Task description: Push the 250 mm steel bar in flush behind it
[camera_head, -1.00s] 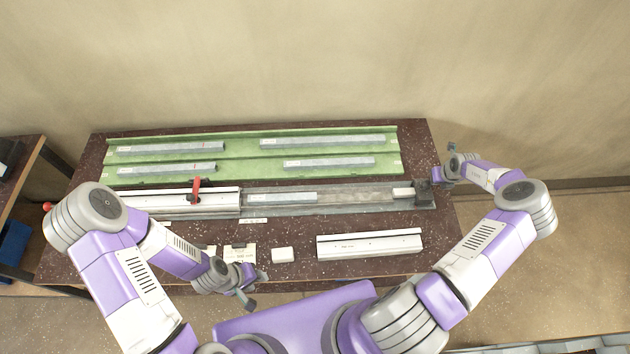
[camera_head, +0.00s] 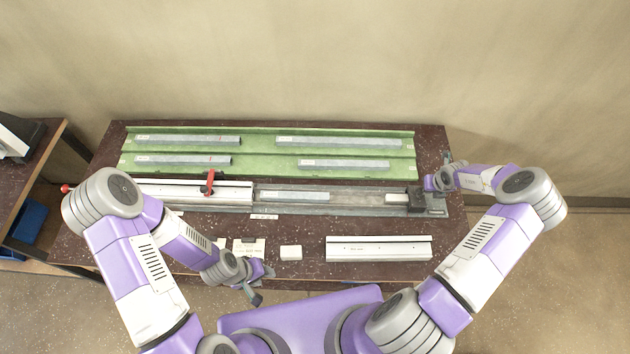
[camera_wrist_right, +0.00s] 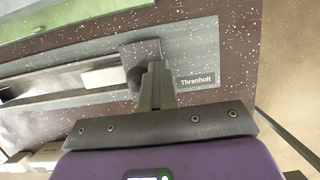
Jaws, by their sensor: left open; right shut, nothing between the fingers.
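A grey steel bar with a white label (camera_head: 295,195) lies in the long metal channel (camera_head: 350,208), against or very near the end of the white rail (camera_head: 228,194). Its length marking is too small to read. A short pale piece (camera_head: 397,198) lies at the channel's right end, by a dark end block (camera_head: 418,199); bare channel separates it from the bar. My right gripper (camera_wrist_right: 157,78) is shut and empty, its fingertips at the dark block in the right wrist view; contact is unclear. My left gripper (camera_head: 258,283) is open and empty, off the table's front edge.
A green tray (camera_head: 258,152) with several steel bars lies behind the channel. A red-handled clamp (camera_head: 210,182) stands over the white rail. In front lie a white profile (camera_head: 378,248), a small white block (camera_head: 291,252) and a pale card-like piece (camera_head: 249,247).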

